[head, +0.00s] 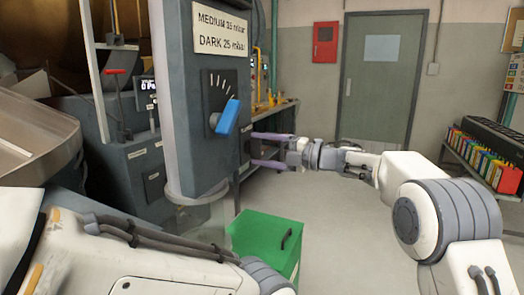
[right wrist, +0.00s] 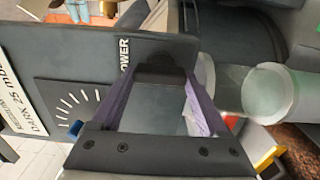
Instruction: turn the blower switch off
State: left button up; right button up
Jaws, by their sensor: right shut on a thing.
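The grey control box (head: 195,160) hangs at the centre left of the head view, with a blue knob (head: 226,118) on a dial. My right gripper (head: 252,148) reaches the box's right edge, its purple fingers pointing left. In the right wrist view, the fingers are shut on a dark switch (right wrist: 158,68) beside a label (right wrist: 124,62) of which "OWER" can be read. The blower switch's exact position cannot be told. My left gripper is not in view; only my left arm shows at the lower left.
A green bin (head: 258,240) stands on the floor below the box. A metal chute (head: 35,140) is at the left. A workbench (head: 275,112) is behind the gripper. Open floor lies towards the door (head: 383,80); a shelf of coloured binders (head: 483,160) is at right.

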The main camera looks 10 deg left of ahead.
jog(key=o, duration=1.2)
jog(key=shift+o, duration=0.2)
jog(key=shift+d, duration=0.15)
jog(key=s+d+b, duration=0.1)
jog(key=s+d, duration=0.1)
jog(key=d, duration=0.8)
